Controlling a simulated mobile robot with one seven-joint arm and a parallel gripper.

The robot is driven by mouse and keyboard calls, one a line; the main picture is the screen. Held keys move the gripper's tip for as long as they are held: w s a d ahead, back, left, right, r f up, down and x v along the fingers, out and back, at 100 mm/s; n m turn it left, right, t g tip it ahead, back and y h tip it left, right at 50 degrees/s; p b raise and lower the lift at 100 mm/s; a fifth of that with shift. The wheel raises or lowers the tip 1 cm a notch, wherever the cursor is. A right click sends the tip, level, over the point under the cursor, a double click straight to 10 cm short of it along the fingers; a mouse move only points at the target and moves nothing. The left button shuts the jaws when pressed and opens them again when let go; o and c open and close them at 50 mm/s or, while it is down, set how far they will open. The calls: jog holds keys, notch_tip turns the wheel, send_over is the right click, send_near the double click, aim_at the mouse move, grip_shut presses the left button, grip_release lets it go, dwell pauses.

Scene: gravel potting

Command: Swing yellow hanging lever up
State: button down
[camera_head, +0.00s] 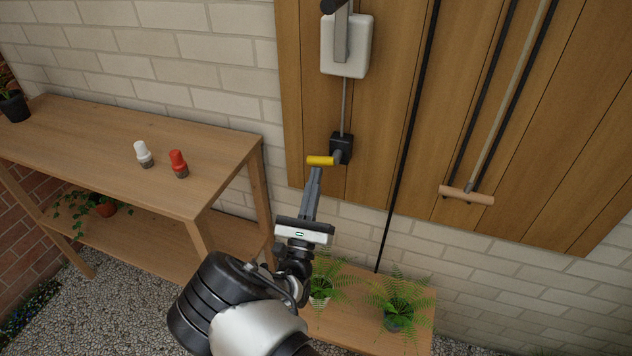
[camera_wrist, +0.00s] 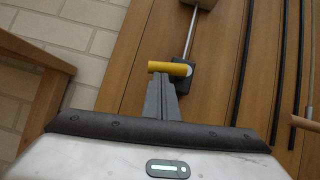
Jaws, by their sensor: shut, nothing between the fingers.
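The yellow lever (camera_head: 321,161) is a short yellow handle on a black box (camera_head: 342,147) fixed low on the wooden wall panel. It sticks out to the left of the box, roughly level in the picture. My gripper (camera_head: 316,172) is shut and empty, with its fingertips just below the yellow handle. In the wrist view the yellow lever (camera_wrist: 168,68) lies just beyond the fingertips (camera_wrist: 162,78), with the black box (camera_wrist: 183,78) behind its right end. The tips look very close to the handle; I cannot tell whether they touch.
A white box (camera_head: 346,46) with a grey lever is above, joined by a thin rod. A wooden bar (camera_head: 466,195) hangs at right. A wooden shelf (camera_head: 95,140) at left holds white and red bottles. Ferns (camera_head: 400,300) stand on a low bench below.

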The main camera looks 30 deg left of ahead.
jog(key=w+f+b+v, duration=0.1)
jog(key=f+v, duration=0.1)
jog(key=v, duration=1)
jog(key=shift+d+f, duration=0.35)
